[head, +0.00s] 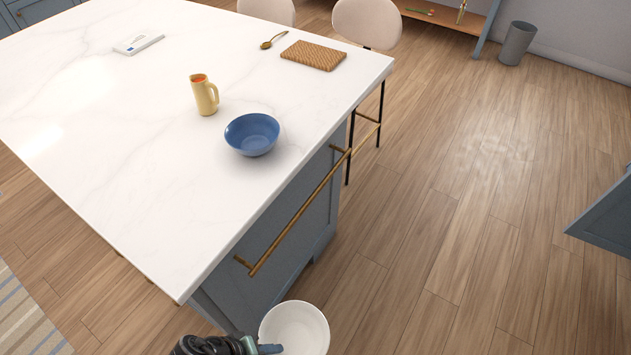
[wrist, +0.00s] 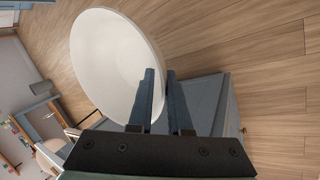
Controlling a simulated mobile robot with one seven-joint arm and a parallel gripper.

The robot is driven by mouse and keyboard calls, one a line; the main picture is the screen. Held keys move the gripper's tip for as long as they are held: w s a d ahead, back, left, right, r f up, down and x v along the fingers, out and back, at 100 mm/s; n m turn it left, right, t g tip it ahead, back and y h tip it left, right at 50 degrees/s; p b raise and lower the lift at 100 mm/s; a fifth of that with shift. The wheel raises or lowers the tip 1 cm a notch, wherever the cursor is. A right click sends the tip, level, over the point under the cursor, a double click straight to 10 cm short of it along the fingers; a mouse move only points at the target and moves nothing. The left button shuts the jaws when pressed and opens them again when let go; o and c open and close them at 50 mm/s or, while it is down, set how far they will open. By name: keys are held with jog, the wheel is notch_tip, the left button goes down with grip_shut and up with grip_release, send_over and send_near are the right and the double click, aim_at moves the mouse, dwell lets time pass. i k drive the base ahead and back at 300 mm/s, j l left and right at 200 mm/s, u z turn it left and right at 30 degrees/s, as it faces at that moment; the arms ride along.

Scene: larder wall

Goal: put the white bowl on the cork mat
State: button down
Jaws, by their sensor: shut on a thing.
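The white bowl (head: 297,330) is at the bottom of the head view, off the near corner of the island and above the floor. My gripper (head: 270,349) is shut on its rim. In the wrist view the white bowl (wrist: 110,62) is tilted in the picture, and my gripper's two fingers (wrist: 160,75) pinch its edge. The bowl's inside looks empty. The cork mat (head: 313,55), a brown rectangle with a patterned top, lies at the far right of the white island top, well apart from my gripper. Nothing stands on it.
On the island top (head: 110,195) stand a blue bowl (head: 252,134) and a yellow jug (head: 204,95). A gold spoon (head: 273,40) lies left of the mat. Stools (head: 366,22) stand behind.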

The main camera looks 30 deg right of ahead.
aim_at(314, 53)
jog(key=i+l, duration=0.35)
jog(key=l, duration=0.2)
jog(key=i+l+z, duration=0.1)
jog(key=i+l, duration=0.25)
jog(key=l, duration=0.2)
jog(key=i+l, duration=0.35)
jog(key=l, duration=0.2)
jog(key=i+l+z, duration=0.1)
jog(key=i+l, duration=0.3)
jog(key=l, duration=0.1)
